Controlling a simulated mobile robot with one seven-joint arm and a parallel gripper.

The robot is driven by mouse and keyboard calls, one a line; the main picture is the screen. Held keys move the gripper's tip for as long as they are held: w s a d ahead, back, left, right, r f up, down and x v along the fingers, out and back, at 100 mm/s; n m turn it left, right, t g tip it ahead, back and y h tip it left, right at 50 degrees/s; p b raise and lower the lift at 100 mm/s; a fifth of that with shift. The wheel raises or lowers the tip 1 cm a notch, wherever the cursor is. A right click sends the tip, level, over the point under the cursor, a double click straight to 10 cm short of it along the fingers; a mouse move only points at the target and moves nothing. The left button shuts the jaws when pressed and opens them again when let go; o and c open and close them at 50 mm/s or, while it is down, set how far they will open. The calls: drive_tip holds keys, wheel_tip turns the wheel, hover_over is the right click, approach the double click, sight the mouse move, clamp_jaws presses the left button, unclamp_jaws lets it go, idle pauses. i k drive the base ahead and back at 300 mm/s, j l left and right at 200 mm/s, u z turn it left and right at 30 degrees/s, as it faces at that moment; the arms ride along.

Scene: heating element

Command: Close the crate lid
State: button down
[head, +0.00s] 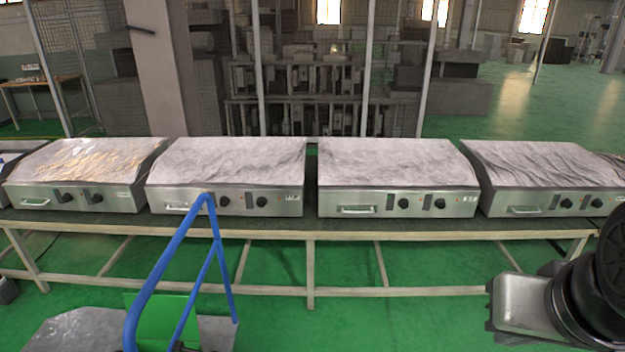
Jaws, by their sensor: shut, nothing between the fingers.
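I cannot make out a crate or a crate lid for certain. A flat green panel (160,320) stands at the bottom left behind blue tubing; I cannot tell whether it belongs to a crate. My gripper's fingers do not show. Part of my arm, black and grey, shows at the lower right edge, apart from the bench.
A long bench (345,235) crosses the view, bearing several metal heating units, including one near the middle (395,180). A cart's blue tubular handle (146,290) rises at lower left beside a grey surface (75,330). Green floor in front of the bench is clear at centre.

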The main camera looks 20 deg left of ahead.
sight(159, 318)
drive_tip(key=i+j+u, duration=0.15)
drive_tip(key=i+u, duration=0.15)
drive_tip(key=i, duration=0.4)
drive_tip(key=i+u, duration=0.3)
drive_tip(key=i, duration=0.45)
drive_tip(key=i+u, duration=0.3)
drive_tip(key=u, duration=0.15)
drive_tip(key=i+l+u, duration=0.2)
drive_tip(key=u, duration=0.25)
drive_tip(key=i+l+u, duration=0.25)
drive_tip(key=u, duration=0.2)
drive_tip(key=i+l+u, duration=0.1)
drive_tip(key=i+u, duration=0.15)
drive_tip(key=u, duration=0.2)
drive_tip(key=i+l+u, duration=0.15)
drive_tip(key=u, duration=0.25)
drive_tip(key=i+l+u, duration=0.2)
drive_tip(key=u, duration=0.25)
drive_tip(key=i+u, duration=0.3)
drive_tip(key=i+l, duration=0.05)
